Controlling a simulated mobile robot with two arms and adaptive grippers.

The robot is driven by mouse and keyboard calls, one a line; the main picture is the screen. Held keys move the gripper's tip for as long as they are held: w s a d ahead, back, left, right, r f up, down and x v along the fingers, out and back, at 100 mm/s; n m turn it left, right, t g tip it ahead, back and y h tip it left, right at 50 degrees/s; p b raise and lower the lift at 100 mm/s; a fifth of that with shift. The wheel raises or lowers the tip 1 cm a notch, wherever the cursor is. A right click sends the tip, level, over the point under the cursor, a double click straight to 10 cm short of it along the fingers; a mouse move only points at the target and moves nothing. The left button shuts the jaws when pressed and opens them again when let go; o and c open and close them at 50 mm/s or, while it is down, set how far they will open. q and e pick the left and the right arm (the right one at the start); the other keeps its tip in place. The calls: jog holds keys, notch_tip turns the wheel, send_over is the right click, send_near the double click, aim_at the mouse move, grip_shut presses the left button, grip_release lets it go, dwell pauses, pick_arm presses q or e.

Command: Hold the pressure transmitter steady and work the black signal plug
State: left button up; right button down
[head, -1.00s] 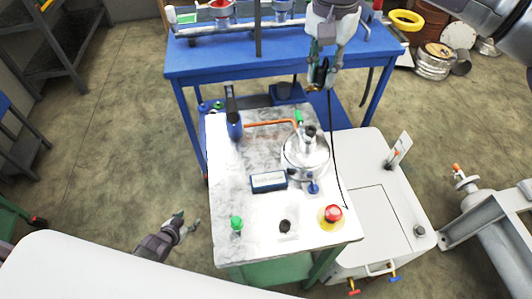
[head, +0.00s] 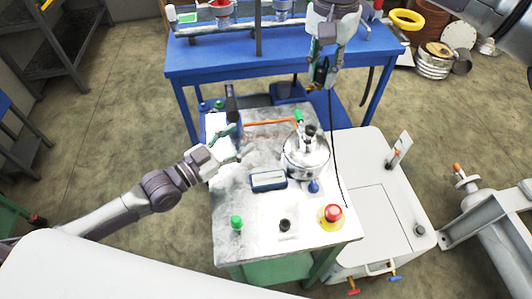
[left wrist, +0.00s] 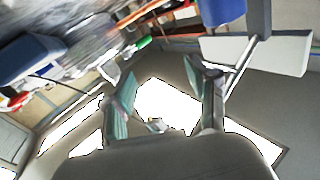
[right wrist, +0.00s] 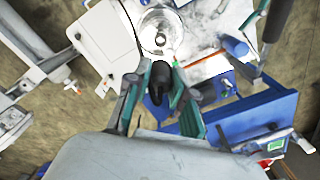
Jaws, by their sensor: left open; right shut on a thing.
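The black signal plug (right wrist: 158,78) is between the fingers of my right gripper (right wrist: 160,98), which is shut on it. In the head view this gripper (head: 323,78) is raised behind the marble-topped table, and a thin black cable hangs from it. The upright metal fitting with a dark top (head: 310,138), on the round steel vessel (head: 304,163), appears to be the pressure transmitter. The plug is apart from it. My left gripper (head: 240,144) is open and empty over the table's left part, left of the vessel. It also shows open in the left wrist view (left wrist: 161,86).
A blue body (head: 236,129) stands just behind my left gripper; an orange pipe (head: 268,122) runs from there toward the vessel. A blue display box (head: 268,181), green knob (head: 237,222) and red button (head: 333,213) are in front. A white cabinet (head: 385,215) adjoins the table's right.

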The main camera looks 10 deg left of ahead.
pick_arm(q)
jog(key=g+h, duration=0.2)
send_near(306, 135)
jog(key=shift+s+a, duration=0.3)
jog(key=shift+a, duration=0.05)
jog(key=shift+w+d+r, duration=0.1)
jog(key=shift+d, duration=0.15)
jog(key=x, duration=1.1)
jog(key=shift+w+d, duration=0.15)
jog(key=shift+w, duration=0.1)
grip_shut()
pick_arm(e)
jog(key=shift+f, duration=2.25)
